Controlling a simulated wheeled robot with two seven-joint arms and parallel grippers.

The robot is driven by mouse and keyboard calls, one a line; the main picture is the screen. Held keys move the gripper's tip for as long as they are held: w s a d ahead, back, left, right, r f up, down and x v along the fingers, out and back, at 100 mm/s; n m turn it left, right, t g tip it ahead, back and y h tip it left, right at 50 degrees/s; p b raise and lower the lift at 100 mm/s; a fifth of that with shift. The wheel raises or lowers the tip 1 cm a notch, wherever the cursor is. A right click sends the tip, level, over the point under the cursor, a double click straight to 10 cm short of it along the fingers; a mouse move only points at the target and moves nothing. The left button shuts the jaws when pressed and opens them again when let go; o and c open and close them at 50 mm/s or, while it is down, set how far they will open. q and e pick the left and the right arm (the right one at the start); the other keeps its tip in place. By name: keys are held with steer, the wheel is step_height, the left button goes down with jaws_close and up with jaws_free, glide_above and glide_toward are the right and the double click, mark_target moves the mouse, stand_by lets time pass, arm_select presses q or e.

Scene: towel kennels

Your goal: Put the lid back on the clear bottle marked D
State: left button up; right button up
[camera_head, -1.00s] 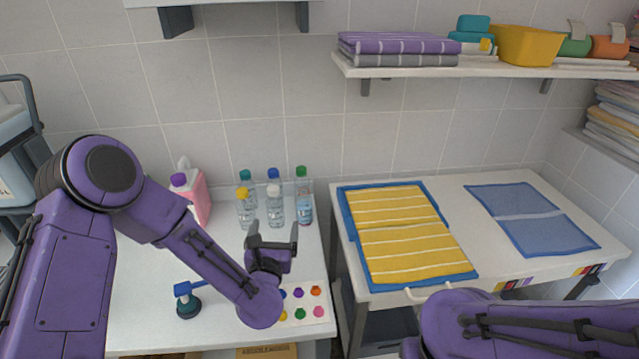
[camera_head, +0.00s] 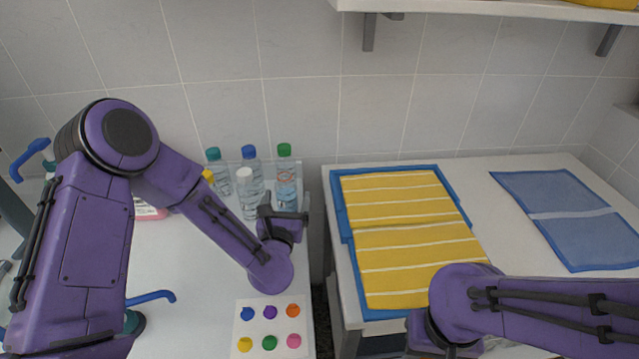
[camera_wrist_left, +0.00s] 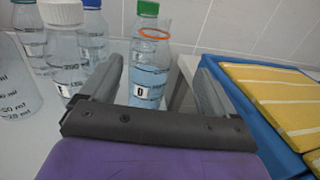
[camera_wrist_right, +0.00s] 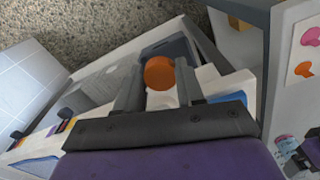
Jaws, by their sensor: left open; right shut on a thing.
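The clear bottle marked D (camera_wrist_left: 139,92) stands upright in the left wrist view, with an orange ring around its top. A green cap (camera_wrist_left: 148,8) shows just above, seemingly of a bottle behind it. My left gripper (camera_wrist_left: 157,75) is open. Its fingers show to either side of bottle D, which seems to stand just beyond them. In the head view, this gripper (camera_head: 285,208) is low in front of the green-capped bottle (camera_head: 285,165). My right gripper (camera_wrist_right: 160,80) is shut on an orange lid (camera_wrist_right: 160,72). Its jaws are hidden in the head view.
Other bottles, with white (camera_head: 246,200), blue (camera_head: 249,152) and teal (camera_head: 213,154) caps, crowd left of bottle D. A white card with coloured discs (camera_head: 283,317) lies in front. Yellow striped towels (camera_head: 410,230) lie on the right-hand table, across a gap.

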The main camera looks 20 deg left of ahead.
arm_select(q)
steer(key=shift+a, duration=0.15)
arm_select(e)
steer(key=shift+w, duration=0.1)
arm_select(q)
steer(key=shift+s+a, duration=0.1)
steer(key=shift+a, duration=0.2)
arm_select(e)
steer(key=shift+a, duration=0.25)
arm_select(q)
steer(key=shift+w+a, duration=0.15)
steer(key=shift+w, duration=0.1)
arm_select(e)
steer(key=shift+r, duration=0.2)
arm_select(q)
steer(key=shift+w+a+r+p, duration=0.1)
steer(key=shift+w+a+p, duration=0.1)
steer(key=shift+w+p, duration=0.3)
arm_select(e)
steer(key=shift+r, duration=0.15)
arm_select(q)
steer(key=shift+w+f, duration=0.2)
steer(key=shift+w, duration=0.15)
